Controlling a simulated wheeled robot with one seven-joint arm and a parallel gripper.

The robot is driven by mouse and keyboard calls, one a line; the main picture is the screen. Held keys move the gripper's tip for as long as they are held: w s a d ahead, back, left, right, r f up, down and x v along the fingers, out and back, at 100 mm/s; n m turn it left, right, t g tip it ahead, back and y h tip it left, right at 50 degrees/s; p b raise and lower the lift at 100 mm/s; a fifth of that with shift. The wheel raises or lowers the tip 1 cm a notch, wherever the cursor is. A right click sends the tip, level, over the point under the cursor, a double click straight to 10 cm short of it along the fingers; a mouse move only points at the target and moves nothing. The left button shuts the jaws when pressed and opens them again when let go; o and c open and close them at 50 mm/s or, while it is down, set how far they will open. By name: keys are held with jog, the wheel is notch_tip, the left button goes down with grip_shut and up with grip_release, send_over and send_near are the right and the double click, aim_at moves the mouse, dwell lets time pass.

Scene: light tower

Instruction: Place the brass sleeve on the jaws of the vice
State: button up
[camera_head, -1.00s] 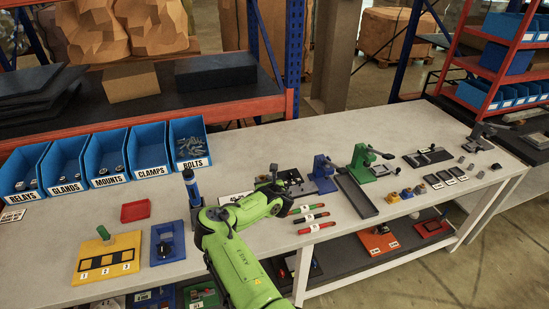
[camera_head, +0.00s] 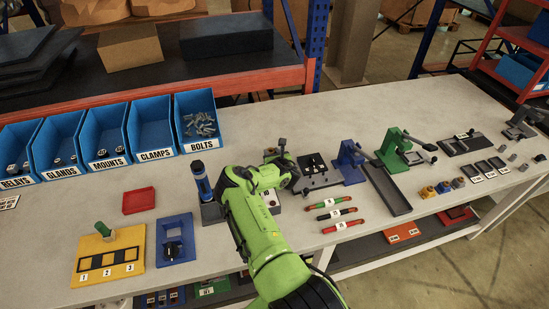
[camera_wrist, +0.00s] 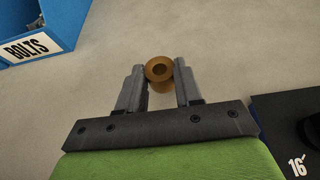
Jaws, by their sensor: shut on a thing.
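The brass sleeve (camera_wrist: 161,85) is a short ring with a dark central hole, seen in the wrist view between the two grey fingertips. My gripper (camera_wrist: 160,80) is shut on it, with a finger on each side, and the hole faces the camera. In the head view my gripper (camera_head: 281,150) is over the middle of the bench, left of a dark plate, and the sleeve cannot be made out there. A grey vice-like device (camera_head: 521,122) stands at the far right of the bench; I cannot tell for sure that it is the vice.
A blue press (camera_head: 348,162) and a green press (camera_head: 402,150) stand right of my gripper, with a long dark tray (camera_head: 386,189) before them. A blue cylinder (camera_head: 201,180) stands left of my arm. Blue bins (camera_head: 196,124) line the back left. Bare bench lies behind the gripper.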

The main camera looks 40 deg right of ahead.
jog(key=shift+f, duration=0.55)
jog(key=shift+f, duration=0.2)
jog(key=o, duration=1.1)
jog(key=shift+s, duration=0.1)
jog(key=shift+c, duration=0.2)
